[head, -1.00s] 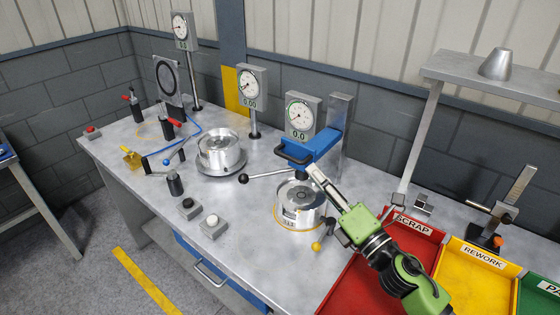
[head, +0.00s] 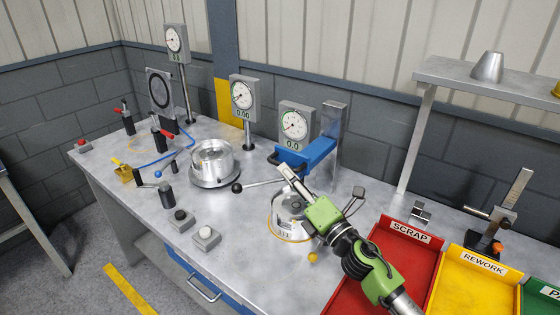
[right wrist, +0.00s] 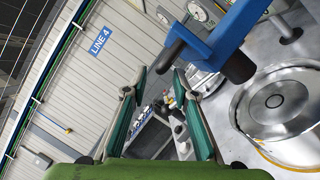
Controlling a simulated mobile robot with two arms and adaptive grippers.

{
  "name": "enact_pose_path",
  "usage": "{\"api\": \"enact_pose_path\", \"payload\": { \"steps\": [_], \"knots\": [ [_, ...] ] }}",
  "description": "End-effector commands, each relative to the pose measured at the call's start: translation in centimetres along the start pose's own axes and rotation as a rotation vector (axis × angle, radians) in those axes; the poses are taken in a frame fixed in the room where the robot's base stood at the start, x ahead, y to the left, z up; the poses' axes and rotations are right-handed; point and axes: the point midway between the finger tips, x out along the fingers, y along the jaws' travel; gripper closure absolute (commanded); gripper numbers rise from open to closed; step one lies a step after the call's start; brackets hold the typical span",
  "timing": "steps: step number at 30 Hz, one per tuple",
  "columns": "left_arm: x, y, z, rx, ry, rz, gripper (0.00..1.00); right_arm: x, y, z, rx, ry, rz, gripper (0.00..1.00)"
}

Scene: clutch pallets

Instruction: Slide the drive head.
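The drive head is a blue arm (head: 312,152) on a grey column (head: 334,135), with a black handle at its left end. In the right wrist view the blue arm (right wrist: 235,32) reaches in from the top right, its black handle (right wrist: 186,42) close beyond the fingers. My right gripper (head: 287,172) is just in front of the handle in the head view. In the right wrist view its two fingers (right wrist: 160,85) stand apart with nothing held between them. I cannot tell whether they touch the handle. My left gripper is not in view.
A round metal fixture (head: 290,205) sits below my right gripper, partly hidden by it. A second metal fixture (head: 212,160) stands to the left, with a black-knobbed lever (head: 237,188) between. Red scrap tray (head: 395,265) and yellow rework tray (head: 475,280) lie at right.

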Motion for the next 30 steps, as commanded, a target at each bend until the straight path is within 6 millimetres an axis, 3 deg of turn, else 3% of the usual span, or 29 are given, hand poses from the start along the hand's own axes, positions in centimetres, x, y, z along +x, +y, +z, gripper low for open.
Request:
{"api": "enact_pose_path", "payload": {
  "steps": [3, 9, 20, 21, 24, 30],
  "knots": [
    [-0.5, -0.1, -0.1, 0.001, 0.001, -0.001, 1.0, 2.3, 0.1, 0.1, 0.002, -0.002, 0.0, 0.74],
    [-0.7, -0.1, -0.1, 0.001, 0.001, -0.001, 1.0, 4.3, 0.0, 0.1, 0.0, -0.002, -0.001, 0.74],
    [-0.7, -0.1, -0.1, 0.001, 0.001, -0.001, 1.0, 4.8, -0.1, 0.0, 0.0, -0.001, -0.001, 0.74],
    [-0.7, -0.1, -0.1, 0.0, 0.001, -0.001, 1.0, 4.8, -0.1, 0.0, 0.0, -0.001, -0.001, 0.76],
    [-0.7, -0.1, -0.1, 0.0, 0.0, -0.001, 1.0, 4.8, -0.1, 0.0, 0.0, -0.001, -0.001, 1.0],
    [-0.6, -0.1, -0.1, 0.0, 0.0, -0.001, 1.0, 4.8, -0.1, 0.0, 0.0, -0.001, -0.001, 1.0]
  ]
}}
